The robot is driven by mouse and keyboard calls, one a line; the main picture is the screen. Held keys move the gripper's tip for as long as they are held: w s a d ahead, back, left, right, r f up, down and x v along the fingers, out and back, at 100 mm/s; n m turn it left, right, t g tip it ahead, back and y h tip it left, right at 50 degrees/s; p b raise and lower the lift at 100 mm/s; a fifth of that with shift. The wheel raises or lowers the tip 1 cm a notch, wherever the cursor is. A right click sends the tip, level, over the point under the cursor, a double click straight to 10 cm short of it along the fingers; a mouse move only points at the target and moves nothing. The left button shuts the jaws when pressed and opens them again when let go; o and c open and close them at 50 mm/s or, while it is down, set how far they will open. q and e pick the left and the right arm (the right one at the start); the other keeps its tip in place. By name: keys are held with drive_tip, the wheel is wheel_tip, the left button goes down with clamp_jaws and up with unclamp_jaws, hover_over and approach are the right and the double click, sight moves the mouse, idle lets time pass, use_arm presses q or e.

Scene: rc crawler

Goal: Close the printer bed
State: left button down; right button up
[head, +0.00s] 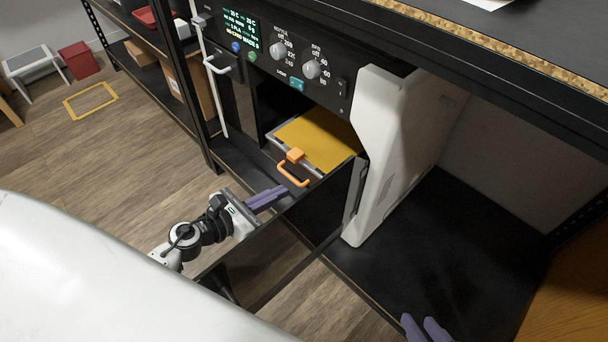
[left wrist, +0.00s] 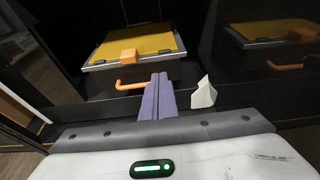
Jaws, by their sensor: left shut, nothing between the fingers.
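The printer bed (head: 325,136) is a yellow plate in a grey frame, partly out of the dark printer opening. Its orange handle (head: 291,168) faces the front. In the left wrist view the bed (left wrist: 135,45) is ahead, with the handle (left wrist: 130,86) just beyond and left of the fingertips. My left gripper (head: 267,198) has its purple fingers shut and empty, below and left of the handle; I see a gap between them in the head view. My right gripper (head: 425,326) shows only its purple fingertips at the bottom edge, spread apart with nothing visible between them.
The printer's control panel (head: 275,55) is above the opening. A dark glossy panel (head: 318,215) stands close to my left gripper, on its right. A white printer side (head: 390,140) is farther right. The black shelf (head: 440,250) has clear room at right.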

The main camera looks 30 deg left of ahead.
sight(313, 173)
use_arm(q)
drive_tip(key=x, duration=0.6)
drive_tip(key=r+x, duration=0.1)
drive_tip(key=x, duration=0.2)
drive_tip(key=shift+w+d+r, duration=0.1)
drive_tip(key=shift+w, duration=0.05)
use_arm(e)
drive_tip(key=shift+a+f, duration=0.15)
